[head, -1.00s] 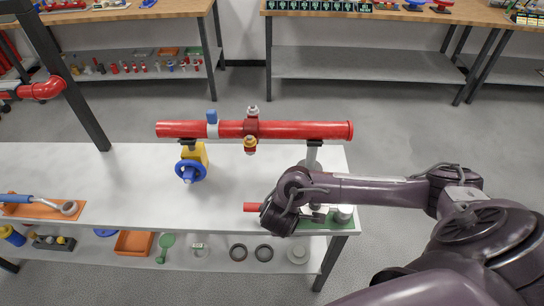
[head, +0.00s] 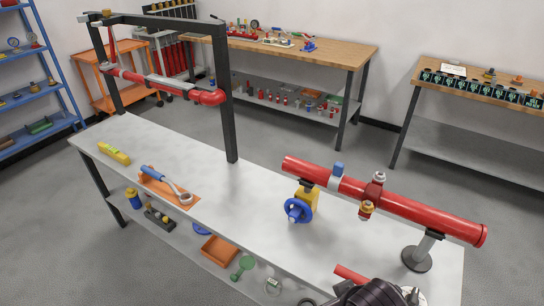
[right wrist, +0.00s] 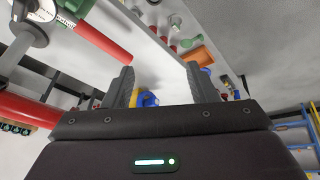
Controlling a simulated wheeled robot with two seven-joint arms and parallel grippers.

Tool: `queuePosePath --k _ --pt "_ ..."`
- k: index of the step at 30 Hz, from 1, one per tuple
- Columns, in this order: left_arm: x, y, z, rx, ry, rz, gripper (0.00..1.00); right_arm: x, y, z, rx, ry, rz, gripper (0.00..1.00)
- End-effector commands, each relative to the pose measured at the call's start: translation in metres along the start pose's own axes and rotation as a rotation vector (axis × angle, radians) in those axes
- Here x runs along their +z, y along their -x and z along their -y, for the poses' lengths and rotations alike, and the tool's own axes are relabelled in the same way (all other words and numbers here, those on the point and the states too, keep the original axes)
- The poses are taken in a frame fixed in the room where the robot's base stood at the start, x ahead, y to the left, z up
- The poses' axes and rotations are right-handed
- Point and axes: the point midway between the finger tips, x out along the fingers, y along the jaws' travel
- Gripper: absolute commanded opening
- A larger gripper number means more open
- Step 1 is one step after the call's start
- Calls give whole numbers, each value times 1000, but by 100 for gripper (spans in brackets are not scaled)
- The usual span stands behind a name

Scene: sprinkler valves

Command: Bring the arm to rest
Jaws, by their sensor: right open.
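My right gripper (right wrist: 160,82) is open in the right wrist view, with nothing between its two dark fingers. The blue handwheel and yellow valve body show beyond the fingers. In the head view only a dark part of my right arm (head: 374,293) shows at the bottom edge, beside a short red pipe (head: 350,273) at the bench's front. That pipe also shows left of the fingers in the right wrist view (right wrist: 105,40), apart from them. My left gripper is not in view.
A long red pipe (head: 430,216) with fittings stands on supports over the white bench (head: 240,205). A yellow valve with a blue handwheel (head: 298,211) stands near its left end. A black frame (head: 229,110) rises behind.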

Motion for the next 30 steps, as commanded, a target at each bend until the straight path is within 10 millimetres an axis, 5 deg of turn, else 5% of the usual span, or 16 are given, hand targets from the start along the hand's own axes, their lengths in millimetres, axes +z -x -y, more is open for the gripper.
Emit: queuePosePath --k 9,22,26,30 --pt "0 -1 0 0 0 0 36 60 14 -34 -12 -232 117 52" --pt "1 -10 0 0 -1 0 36 93 -122 -20 -23 -211 157 52" --pt "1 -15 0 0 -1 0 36 122 -179 -10 -30 -207 179 52" --pt "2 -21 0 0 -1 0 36 177 -252 6 -38 -201 211 52"
